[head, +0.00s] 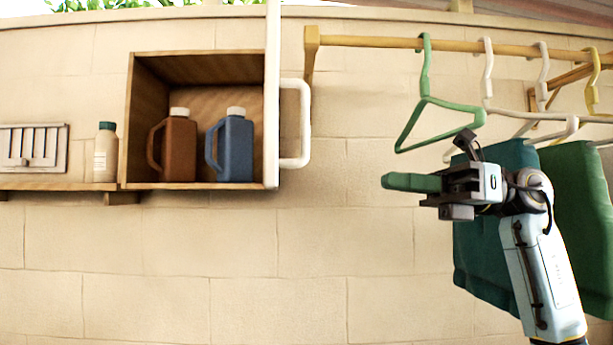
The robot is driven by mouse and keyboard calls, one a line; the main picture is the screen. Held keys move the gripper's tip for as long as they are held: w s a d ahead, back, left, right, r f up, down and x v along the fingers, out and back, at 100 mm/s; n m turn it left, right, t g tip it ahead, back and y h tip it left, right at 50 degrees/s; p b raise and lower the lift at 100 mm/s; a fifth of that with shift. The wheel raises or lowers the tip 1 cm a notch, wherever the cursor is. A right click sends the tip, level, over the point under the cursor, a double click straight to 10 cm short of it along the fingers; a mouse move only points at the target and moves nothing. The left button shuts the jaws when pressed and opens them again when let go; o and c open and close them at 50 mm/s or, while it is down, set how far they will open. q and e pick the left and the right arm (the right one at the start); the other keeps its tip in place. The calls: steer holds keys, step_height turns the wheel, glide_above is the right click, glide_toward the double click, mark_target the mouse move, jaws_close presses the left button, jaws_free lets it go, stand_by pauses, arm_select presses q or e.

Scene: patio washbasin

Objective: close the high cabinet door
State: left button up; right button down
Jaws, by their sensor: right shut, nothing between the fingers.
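The high cabinet (128,120) is a wooden box on the wall at the upper left, with its front open. Its white door (272,60) stands open at the right side, seen nearly edge-on. A white loop handle (305,123) sticks out to the right of the door. Inside stand a brown jug (179,145) and a blue jug (236,148), both with pale caps. My right gripper (392,181) is shut and empty, pointing left, to the right of and a little below the handle, apart from it. My left gripper is not in view.
A wooden rail (370,42) holds several hangers, with a green hanger (427,100) just above my right gripper. Green cloths (585,190) hang behind my right arm. A bottle (105,152) stands on a shelf (60,186) left of the cabinet. The wall below the cabinet is clear.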

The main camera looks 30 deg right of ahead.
steer(key=w+a+p, duration=0.2)
steer(key=a, duration=0.4)
steer(key=w+a+h+p, duration=0.1)
steer(key=a+p, duration=0.1)
steer(key=a, duration=0.5)
steer(key=shift+w+r+n+p, duration=0.3)
steer(key=shift+w+r+n, duration=0.05)
steer(key=shift+n, duration=0.05)
